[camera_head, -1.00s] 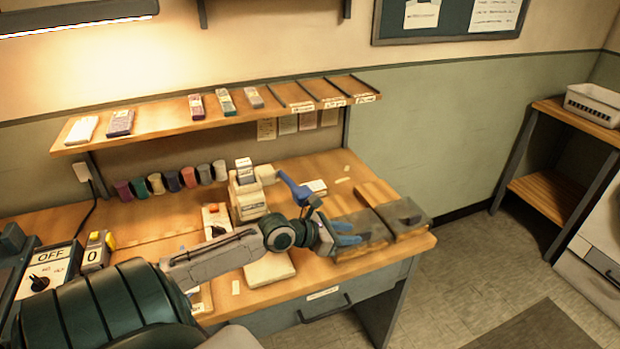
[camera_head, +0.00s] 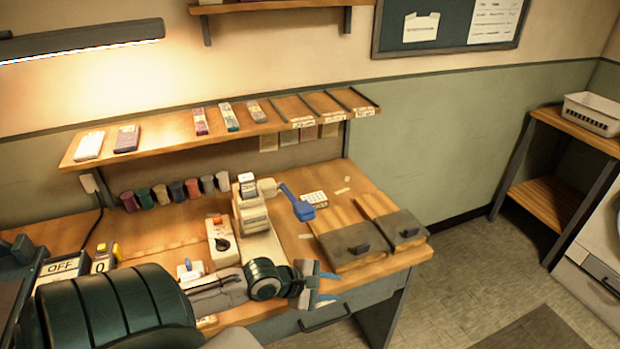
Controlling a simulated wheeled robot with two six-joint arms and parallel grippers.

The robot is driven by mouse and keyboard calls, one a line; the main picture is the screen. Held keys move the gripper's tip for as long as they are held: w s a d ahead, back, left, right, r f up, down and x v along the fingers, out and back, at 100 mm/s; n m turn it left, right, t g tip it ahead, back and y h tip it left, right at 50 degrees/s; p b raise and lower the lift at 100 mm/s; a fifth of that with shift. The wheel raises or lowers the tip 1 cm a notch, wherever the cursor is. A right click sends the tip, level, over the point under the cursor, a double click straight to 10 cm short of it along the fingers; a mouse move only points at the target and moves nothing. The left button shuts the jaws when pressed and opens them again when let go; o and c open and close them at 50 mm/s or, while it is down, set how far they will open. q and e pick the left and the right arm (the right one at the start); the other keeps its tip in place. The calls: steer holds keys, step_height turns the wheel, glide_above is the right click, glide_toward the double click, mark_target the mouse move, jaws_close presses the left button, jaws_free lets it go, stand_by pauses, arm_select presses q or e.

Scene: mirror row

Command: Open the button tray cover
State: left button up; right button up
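Two wooden trays with grey covers lie side by side at the right end of the bench. The left grey cover (camera_head: 345,244) and the right grey cover (camera_head: 402,225) each carry a small dark knob. The wooden parts behind the covers show bare, and I cannot tell which tray is the button tray. My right gripper is not in view.
A white press-like machine (camera_head: 254,215) with a blue lever (camera_head: 297,204) stands left of the trays. A white box with a dark knob (camera_head: 222,242) is beside it. A drawer handle (camera_head: 325,318) sits on the bench front.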

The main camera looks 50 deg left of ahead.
arm_select(q)
steer(key=s+d+f+m+g+y, duration=0.1)
steer(key=s+f+m+g+y, duration=0.1)
steer(key=s+f+m, duration=0.2)
steer(key=s+d+f+m+g+y+b, duration=0.1)
steer(key=s+f+m, duration=0.3)
steer(key=f+m, duration=0.7)
steer(key=shift+s+f+g+y, duration=0.2)
steer(key=shift+f+g+y, duration=0.2)
steer(key=shift+f+g, duration=0.1)
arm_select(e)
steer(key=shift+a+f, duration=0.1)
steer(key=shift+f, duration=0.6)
